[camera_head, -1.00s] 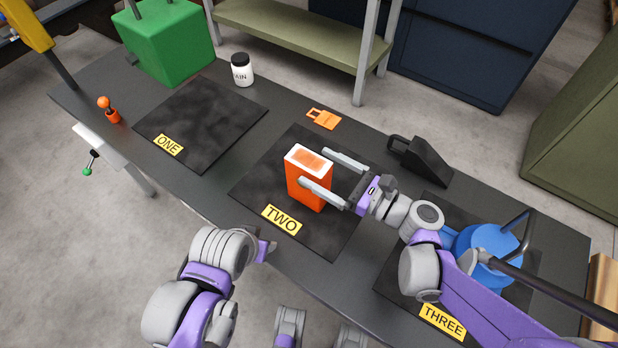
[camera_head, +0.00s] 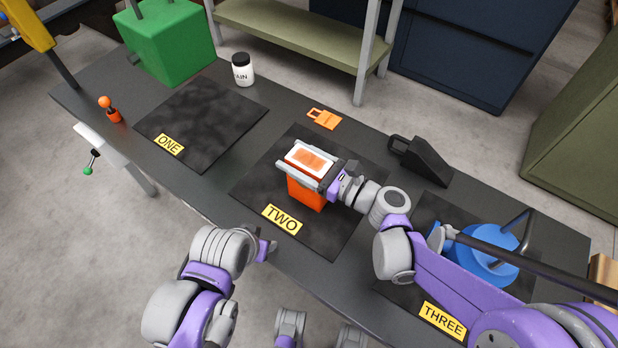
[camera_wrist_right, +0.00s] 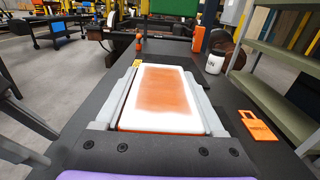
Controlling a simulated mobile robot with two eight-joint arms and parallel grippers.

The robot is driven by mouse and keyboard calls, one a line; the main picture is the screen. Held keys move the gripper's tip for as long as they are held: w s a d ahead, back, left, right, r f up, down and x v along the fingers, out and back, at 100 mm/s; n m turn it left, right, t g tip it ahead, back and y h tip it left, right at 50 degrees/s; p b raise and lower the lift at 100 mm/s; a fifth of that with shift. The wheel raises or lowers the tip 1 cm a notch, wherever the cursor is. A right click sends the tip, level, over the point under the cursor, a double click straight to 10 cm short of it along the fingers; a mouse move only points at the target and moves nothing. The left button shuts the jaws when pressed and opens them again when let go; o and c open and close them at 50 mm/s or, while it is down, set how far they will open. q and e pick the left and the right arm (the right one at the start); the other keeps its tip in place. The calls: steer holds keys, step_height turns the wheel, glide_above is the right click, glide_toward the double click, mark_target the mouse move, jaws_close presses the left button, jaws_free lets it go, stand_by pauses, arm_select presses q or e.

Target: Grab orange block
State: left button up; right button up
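The orange block (camera_head: 305,193) stands upright on the dark mat labelled TWO. Its white top has an orange patch, and the top also shows large in the right wrist view (camera_wrist_right: 168,95). My right gripper (camera_head: 300,158) reaches in from the right with one finger along each long side of the block near its top. The fingers lie close against the sides, shut on the block. The block's lower part still appears to rest on the mat. My left gripper (camera_head: 266,247) is off the table's front edge, away from the block; its fingers are not clear.
Mat ONE (camera_head: 205,115) is bare. A blue object with a handle (camera_head: 485,250) is on mat THREE, partly behind my right arm. A black wedge (camera_head: 422,160), flat orange tag (camera_head: 324,118), white jar (camera_head: 242,70), green block (camera_head: 168,45) and orange knob (camera_head: 109,110) are around the table.

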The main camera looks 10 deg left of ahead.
jaws_close()
steer(key=shift+r, duration=0.1)
stand_by(0.3)
